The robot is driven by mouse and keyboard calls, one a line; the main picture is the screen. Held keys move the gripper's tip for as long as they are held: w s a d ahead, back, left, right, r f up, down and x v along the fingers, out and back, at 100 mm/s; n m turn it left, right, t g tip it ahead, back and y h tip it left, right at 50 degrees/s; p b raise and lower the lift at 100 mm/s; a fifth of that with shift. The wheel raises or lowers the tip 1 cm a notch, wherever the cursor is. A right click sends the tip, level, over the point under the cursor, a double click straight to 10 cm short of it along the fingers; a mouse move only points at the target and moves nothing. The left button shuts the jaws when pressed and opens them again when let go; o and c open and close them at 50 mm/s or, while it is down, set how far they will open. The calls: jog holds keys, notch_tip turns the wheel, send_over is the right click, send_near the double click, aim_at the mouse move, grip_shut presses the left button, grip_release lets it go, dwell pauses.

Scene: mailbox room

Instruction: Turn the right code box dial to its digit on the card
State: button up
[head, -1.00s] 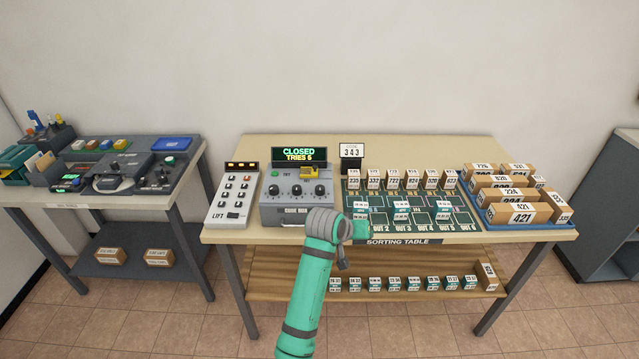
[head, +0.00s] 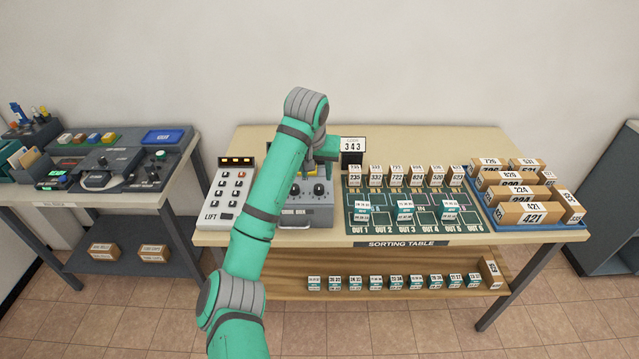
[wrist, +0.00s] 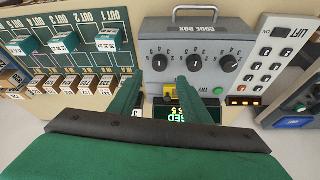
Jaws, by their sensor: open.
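The grey code box (head: 306,216) stands on the sorting table, with a row of black dials. Its right dial (head: 320,189) shows in the head view; in the turned wrist view it is the leftmost dial (wrist: 160,62). The pointer's digit is too small to read. The card (head: 352,146) behind the box reads 343, so its last digit is 3. My gripper (wrist: 158,82) is open and empty, its fingertips close to the right dial in the picture, on the display side; I cannot tell whether they touch. My arm hides the display in the head view.
A yellow part (wrist: 170,93) and the green-lit display (wrist: 186,114) lie by my fingers. The LIFT panel (head: 228,196) is left of the box. The green sorting board (head: 385,222) with small boxes is close on the right, then a blue parcel tray (head: 540,226).

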aim_at(319, 187)
jog(key=x, duration=0.7)
jog(key=shift+w+d+f, duration=0.1)
jog(key=shift+w+f, duration=0.15)
jog(key=shift+f, duration=0.3)
jog(key=shift+c, duration=0.6)
jog(key=c, duration=0.9)
